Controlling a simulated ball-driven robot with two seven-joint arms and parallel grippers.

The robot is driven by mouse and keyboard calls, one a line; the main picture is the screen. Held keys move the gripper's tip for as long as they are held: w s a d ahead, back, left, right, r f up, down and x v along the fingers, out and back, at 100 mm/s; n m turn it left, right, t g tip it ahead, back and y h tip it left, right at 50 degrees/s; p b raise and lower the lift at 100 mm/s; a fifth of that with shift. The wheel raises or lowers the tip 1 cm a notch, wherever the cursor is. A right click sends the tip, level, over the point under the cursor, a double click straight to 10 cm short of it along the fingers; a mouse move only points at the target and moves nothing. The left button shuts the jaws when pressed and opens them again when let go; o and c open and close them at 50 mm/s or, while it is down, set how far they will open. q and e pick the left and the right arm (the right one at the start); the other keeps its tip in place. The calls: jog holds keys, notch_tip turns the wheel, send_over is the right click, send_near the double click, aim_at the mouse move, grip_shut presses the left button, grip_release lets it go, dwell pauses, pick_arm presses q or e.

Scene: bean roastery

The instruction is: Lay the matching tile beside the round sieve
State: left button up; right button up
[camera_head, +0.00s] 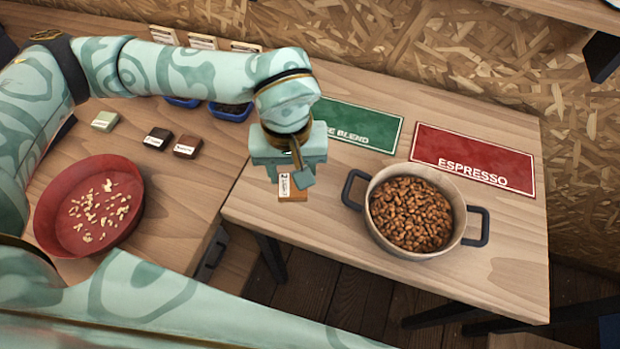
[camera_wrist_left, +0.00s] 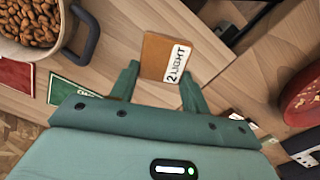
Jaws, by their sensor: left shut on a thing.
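My left gripper (camera_head: 293,174) is shut on an orange-brown tile (camera_wrist_left: 158,55) with a white label reading "2 LIGHT". The tile also shows below the fingers in the head view (camera_head: 290,195), over the left edge of the right-hand table. The wrist view shows the left fingers (camera_wrist_left: 160,88) on either side of it. A round red pan with pale flakes, seemingly the round sieve (camera_head: 62,232), sits on the left table; part of it shows in the wrist view (camera_wrist_left: 305,100). Pale green (camera_head: 104,121), black (camera_head: 157,138) and dark brown (camera_head: 187,147) tiles lie behind it. My right gripper is out of view.
A two-handled pot of brown beans (camera_head: 378,222) stands on the right-hand table (camera_head: 510,262). Green (camera_head: 365,125) and red "ESPRESSO" (camera_head: 475,160) mats lie behind it. Blue containers (camera_head: 232,116) stand at the left table's back. Bare wood lies between the sieve and the left table's right edge.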

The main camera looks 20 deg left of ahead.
pick_arm(q)
jog(key=w+f, duration=0.1)
jog(key=w+d+f, duration=0.1)
jog(key=f, duration=0.1)
jog(key=shift+w+f+b, duration=0.1)
jog(key=shift+f+b, duration=0.15)
jog(key=shift+b, duration=0.15)
jog(key=shift+w+d+f, duration=0.1)
jog(key=shift+w+f, duration=0.25)
jog(key=shift+w, duration=0.05)
jog(key=f+b, duration=0.1)
jog(key=f, duration=0.1)
jog(key=f+b, duration=0.1)
jog(key=shift+w+d+f, duration=0.1)
jog(key=shift+w+f, duration=0.1)
jog(key=shift+f, duration=0.2)
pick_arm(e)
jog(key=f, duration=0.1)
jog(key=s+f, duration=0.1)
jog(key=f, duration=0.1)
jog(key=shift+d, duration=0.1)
pick_arm(q)
jog(key=shift+r, duration=0.1)
jog(key=o, duration=1)
